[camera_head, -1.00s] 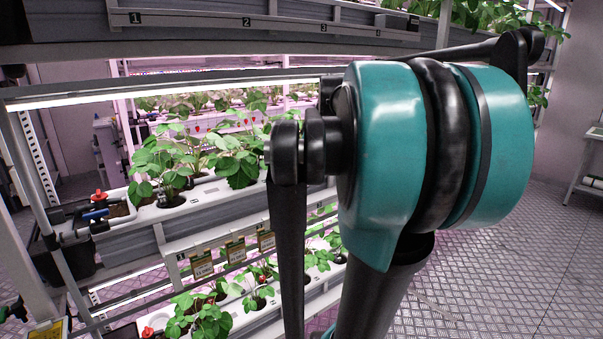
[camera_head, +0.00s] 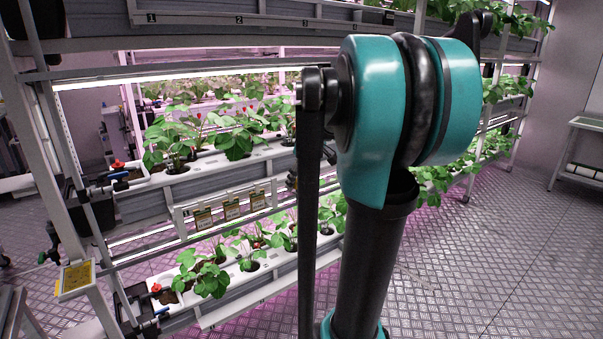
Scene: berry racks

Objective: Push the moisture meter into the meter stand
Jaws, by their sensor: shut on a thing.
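I cannot make out the moisture meter or the meter stand in the head view. My gripper is not in view. My own teal and black arm joint and dark links fill the middle and right of the picture and hide part of the rack behind them.
A berry rack with a numbered upper rail (camera_head: 195,18) stands ahead. Strawberry plants (camera_head: 236,142) grow in its white gutters (camera_head: 215,158). Price-like cards (camera_head: 232,209) hang below. A yellow card (camera_head: 76,277) is on the left post. Metal floor (camera_head: 520,240) is open at right, before a side table (camera_head: 580,170).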

